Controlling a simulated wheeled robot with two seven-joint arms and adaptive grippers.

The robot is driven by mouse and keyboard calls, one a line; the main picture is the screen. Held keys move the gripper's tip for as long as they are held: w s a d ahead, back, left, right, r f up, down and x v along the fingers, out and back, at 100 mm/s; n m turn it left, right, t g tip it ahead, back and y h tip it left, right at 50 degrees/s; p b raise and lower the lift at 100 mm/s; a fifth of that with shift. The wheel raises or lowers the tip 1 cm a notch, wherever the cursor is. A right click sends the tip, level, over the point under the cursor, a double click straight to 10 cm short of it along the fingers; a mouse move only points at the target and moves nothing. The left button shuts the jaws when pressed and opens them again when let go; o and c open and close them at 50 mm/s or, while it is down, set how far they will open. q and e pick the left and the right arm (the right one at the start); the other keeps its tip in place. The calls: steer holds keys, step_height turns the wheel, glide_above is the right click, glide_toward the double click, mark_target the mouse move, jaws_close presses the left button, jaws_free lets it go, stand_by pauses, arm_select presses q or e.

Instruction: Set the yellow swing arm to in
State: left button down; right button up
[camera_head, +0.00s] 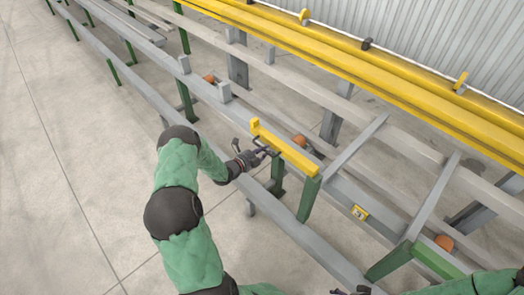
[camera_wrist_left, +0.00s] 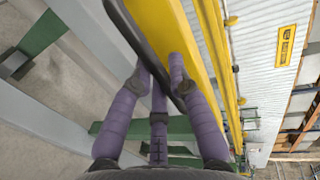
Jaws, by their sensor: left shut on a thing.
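The yellow swing arm (camera_head: 287,150) is a short yellow bar with a small upright tab at its far left end. It lies along the table's near rail, its near right end at a green post. My left gripper (camera_head: 265,152) reaches it from the left and is shut on it. In the left wrist view the purple fingers of my left gripper (camera_wrist_left: 160,75) close around the yellow swing arm (camera_wrist_left: 160,25) and a dark strip along its side. The exact contact is partly hidden by the fingers. My right gripper (camera_head: 352,291) shows only partly at the bottom edge.
Grey rails on green posts (camera_head: 307,199) run diagonally across the view. Orange rollers (camera_head: 443,243) sit between the rails. A small yellow label (camera_head: 360,212) is on the near rail. Long yellow beams (camera_head: 380,85) lie behind, before a corrugated wall. The floor at left is clear.

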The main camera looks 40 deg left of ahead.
stand_by(0.3)
arm_select(q)
steer(key=c, duration=1.2)
jaws_free()
steer(key=shift+o, duration=0.2)
steer(key=v, duration=1.2)
steer(key=shift+f, duration=0.15)
